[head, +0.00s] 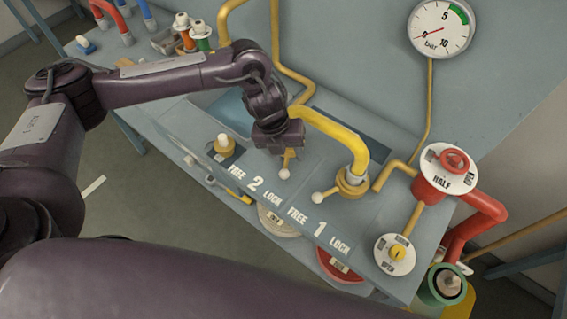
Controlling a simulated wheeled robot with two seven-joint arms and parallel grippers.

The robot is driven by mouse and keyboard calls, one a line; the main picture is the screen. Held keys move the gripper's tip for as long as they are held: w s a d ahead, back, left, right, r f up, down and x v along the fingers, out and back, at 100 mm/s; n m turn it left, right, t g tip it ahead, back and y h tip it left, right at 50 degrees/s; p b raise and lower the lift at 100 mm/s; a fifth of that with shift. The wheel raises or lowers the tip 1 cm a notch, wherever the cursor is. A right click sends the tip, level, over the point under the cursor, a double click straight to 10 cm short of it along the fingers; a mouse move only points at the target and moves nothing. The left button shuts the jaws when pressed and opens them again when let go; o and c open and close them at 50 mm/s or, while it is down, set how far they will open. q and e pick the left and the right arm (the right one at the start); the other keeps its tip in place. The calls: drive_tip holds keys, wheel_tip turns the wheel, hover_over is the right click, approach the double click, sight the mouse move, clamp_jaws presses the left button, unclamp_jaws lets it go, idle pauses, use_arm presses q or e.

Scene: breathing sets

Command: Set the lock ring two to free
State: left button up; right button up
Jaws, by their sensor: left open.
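My left gripper (279,140) points down over the station marked "FREE 2 LOCK" (256,184) on the grey bench. Lock ring two is mostly hidden under it. The ring's yellow lever with a white ball end (285,173) shows just below the gripper and points toward the bench front, nearer the LOCK side. The gripper is open; its fingertips are hardly visible, so I cannot tell whether they touch the ring. Lock ring one (352,184) stands to the right, its white-ended lever pointing left, toward FREE. My right gripper is not in view.
A thick yellow hose (333,128) arches from beside my gripper to ring one. A pressure gauge (441,28) hangs at the back. A red valve marked HALF (447,172) stands at the right. A white-capped fitting (223,144) is left of my gripper.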

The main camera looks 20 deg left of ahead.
sight(284, 168)
use_arm(q)
drive_tip(key=shift+y, duration=0.3)
drive_tip(key=f, duration=0.2)
drive_tip(key=f+p, duration=0.1)
drive_tip(key=f, duration=0.1)
drive_tip(key=a+f+p, duration=0.1)
drive_tip(key=f, duration=0.2)
drive_tip(key=shift+w+f, duration=0.1)
drive_tip(key=shift+w, duration=0.15)
clamp_jaws()
drive_tip(key=shift+f+g, duration=0.1)
drive_tip(key=shift+g, duration=0.2)
